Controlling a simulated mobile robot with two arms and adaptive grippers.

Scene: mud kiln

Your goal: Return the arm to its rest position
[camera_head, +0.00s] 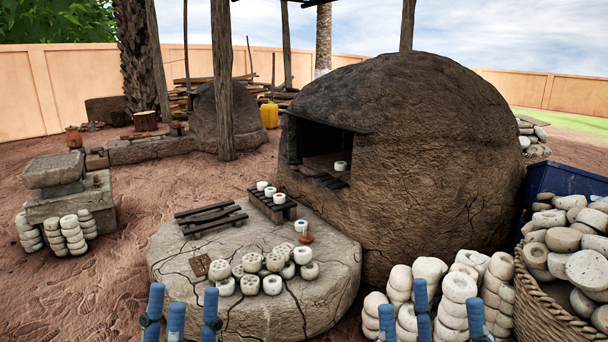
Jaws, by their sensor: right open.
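My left gripper (183,308) shows as blue fingers at the bottom edge, left of centre. Its fingers stand apart with nothing between them. My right gripper (430,308) shows as blue fingers at the bottom edge, right of centre. Its fingers are spread and hold nothing. The rest of both arms is out of view below.
The domed mud kiln (430,150) has a small cup (340,166) in its opening. Several clay pieces (272,284) and a dark rack (272,208) with cups are on the slab. Pale stacked pieces (458,290) and a full basket (545,318) crowd the right. Sandy ground (70,285) lies left.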

